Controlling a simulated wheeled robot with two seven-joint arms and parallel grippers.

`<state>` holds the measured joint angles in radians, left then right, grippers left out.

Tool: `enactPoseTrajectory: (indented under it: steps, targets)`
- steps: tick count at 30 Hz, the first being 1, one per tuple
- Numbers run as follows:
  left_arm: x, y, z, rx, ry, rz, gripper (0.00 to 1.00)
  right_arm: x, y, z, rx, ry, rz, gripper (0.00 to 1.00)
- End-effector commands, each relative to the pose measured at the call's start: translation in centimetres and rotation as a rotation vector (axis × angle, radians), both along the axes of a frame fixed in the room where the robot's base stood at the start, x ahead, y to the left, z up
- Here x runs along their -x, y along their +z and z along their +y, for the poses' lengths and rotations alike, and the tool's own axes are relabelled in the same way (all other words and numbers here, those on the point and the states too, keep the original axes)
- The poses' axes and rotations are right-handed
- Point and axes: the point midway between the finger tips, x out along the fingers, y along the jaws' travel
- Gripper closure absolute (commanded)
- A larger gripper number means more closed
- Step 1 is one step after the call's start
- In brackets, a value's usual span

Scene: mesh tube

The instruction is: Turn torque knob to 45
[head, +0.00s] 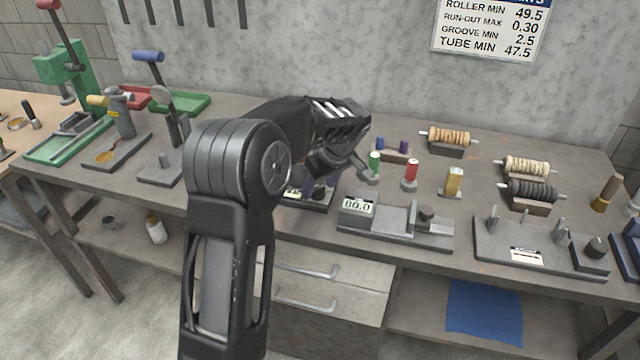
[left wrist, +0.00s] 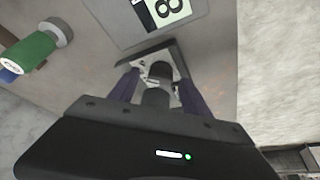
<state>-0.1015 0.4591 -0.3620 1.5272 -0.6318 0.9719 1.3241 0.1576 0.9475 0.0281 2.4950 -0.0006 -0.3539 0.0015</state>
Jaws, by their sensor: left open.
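The torque device (head: 318,200) sits on the bench, mostly hidden behind my left arm in the head view. In the left wrist view a small dark round knob (left wrist: 158,72) on a grey plate shows between the fingers. My left gripper (head: 328,180) is over this device, its purple fingers partly hidden in the head view. In the left wrist view the gripper (left wrist: 157,88) is open, one finger on each side of the knob. I cannot tell whether the fingers touch it. The knob's setting cannot be read. My right gripper is not in view.
A gauge fixture (head: 395,224) reading 80.0 stands just right of the device. Green (head: 375,160), red (head: 411,172) and yellow (head: 454,180) cylinders stand behind it. Rollers (head: 448,138) lie at the back. A bracketed fixture (head: 540,248) is at the right.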

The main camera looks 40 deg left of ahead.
Motion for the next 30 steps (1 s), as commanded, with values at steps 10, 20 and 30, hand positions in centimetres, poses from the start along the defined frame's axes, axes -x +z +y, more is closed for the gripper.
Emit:
enactPoseTrajectory:
  steps: [10,20,30]
  targets:
    - [0.00,0.03,0.00,0.000,0.000,0.000,0.67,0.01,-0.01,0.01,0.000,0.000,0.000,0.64]
    - [0.00,0.05,-0.01,0.000,0.000,0.000,0.94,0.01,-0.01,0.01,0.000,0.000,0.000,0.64]
    - [0.07,-0.26,0.03,0.001,-0.046,0.000,1.00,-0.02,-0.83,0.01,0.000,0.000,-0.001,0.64]
